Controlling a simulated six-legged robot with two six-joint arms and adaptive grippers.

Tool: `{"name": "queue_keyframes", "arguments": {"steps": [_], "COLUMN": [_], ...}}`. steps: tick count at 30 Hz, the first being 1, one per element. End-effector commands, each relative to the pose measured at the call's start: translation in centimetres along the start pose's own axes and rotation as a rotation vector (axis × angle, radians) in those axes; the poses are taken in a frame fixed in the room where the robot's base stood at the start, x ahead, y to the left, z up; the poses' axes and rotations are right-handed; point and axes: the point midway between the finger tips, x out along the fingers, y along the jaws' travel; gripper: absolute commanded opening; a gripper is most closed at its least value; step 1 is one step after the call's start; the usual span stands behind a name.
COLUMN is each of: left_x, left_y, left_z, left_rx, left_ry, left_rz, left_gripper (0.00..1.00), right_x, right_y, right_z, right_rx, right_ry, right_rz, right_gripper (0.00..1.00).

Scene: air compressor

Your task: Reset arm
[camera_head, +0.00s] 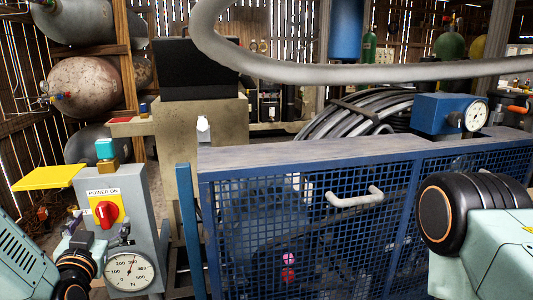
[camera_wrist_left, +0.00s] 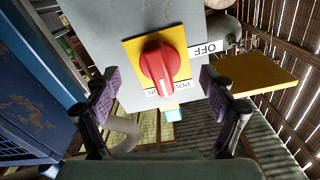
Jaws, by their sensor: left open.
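A red rotary knob (camera_head: 106,212) sits on a yellow plate marked POWER ON, on the front of a grey control box (camera_head: 140,205). The left wrist view shows the knob (camera_wrist_left: 158,66) upside down, its white mark toward the POWER ON lettering, with an OFF label (camera_wrist_left: 207,48) to one side. My left gripper (camera_head: 97,236) is open in front of the box, just below the knob in the head view. In the wrist view its two fingers (camera_wrist_left: 159,82) stand apart on either side of the knob, with nothing gripped. My right arm shows at the right edge, but its gripper is out of view.
A round gauge (camera_head: 128,272) is low on the box, and a yellow panel (camera_head: 47,177) juts out at left. A blue mesh cage (camera_head: 330,155) with a pale handle (camera_head: 355,198) fills the middle. A thick grey pipe (camera_head: 350,72) crosses above. A blue gauge unit (camera_head: 440,112) stands behind.

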Motion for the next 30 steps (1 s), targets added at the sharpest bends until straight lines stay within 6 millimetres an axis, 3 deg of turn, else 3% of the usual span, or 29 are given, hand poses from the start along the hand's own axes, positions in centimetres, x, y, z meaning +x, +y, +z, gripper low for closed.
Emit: {"name": "queue_keyframes", "arguments": {"steps": [12,21,30], "left_x": [0.0,-4.0,-5.0], "left_y": [0.1,0.0,0.0], "left_z": [0.2,0.0,0.0], "left_rx": [-0.258,-0.262,-0.259], "left_ry": [0.003,-0.003,0.000], "left_rz": [0.000,0.000,0.000], "left_gripper": [0.83,0.83,0.83], "right_x": [3.8,2.1,1.9], "right_y": [0.0,0.0,0.0], "right_z": [0.0,0.0,0.0], "right_rx": [0.000,0.000,0.000], "right_ry": [0.000,0.000,0.000], "right_rz": [0.000,0.000,0.000], "right_gripper": [0.59,0.59,0.59]}}
